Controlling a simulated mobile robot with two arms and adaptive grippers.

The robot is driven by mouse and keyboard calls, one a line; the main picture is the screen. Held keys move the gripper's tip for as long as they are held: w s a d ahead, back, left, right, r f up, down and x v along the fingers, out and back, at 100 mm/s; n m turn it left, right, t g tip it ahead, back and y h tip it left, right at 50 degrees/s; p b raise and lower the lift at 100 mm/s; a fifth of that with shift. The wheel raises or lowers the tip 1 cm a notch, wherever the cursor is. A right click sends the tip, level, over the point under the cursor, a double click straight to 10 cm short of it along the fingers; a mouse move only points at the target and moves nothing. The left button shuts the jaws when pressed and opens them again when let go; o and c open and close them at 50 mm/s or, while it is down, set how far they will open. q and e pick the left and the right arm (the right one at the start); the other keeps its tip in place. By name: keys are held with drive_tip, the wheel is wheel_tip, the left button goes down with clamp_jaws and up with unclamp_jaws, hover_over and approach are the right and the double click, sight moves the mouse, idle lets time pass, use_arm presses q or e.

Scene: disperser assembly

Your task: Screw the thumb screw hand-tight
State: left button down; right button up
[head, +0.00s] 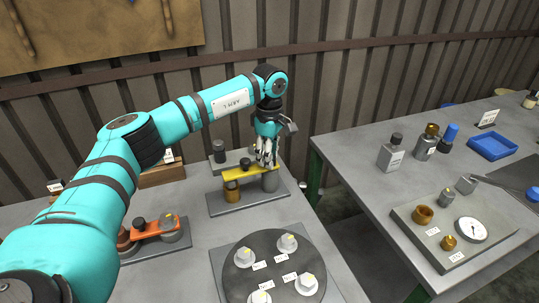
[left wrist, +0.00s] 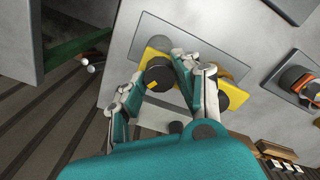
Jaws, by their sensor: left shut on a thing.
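A yellow plate (head: 236,173) lies across the posts of a grey fixture (head: 226,208), and it also shows in the left wrist view (left wrist: 205,83). A black round thumb screw (left wrist: 158,76) with a yellow mark sits at one end of the plate. My left gripper (head: 266,160) points down over that end; in the left wrist view its fingers (left wrist: 161,67) close on the screw's head from two sides. The head view hides the screw behind the fingers. A second black knob (head: 245,163) stands at the plate's other end. My right gripper is not in view.
An orange assembly (head: 152,230) stands to the left on the same table. A dark round plate (head: 262,270) with several white pieces lies in front. A black-capped part (head: 218,147) stands close behind the yellow plate. The right table holds bottles, a gauge (head: 471,230) and a blue tray (head: 491,146).

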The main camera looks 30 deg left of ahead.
use_arm(q)
drive_tip(key=shift+r, duration=0.1)
drive_tip(key=c, duration=1)
unclamp_jaws()
drive_tip(key=shift+o, duration=0.2)
wheel_tip(320, 180, up, 12)
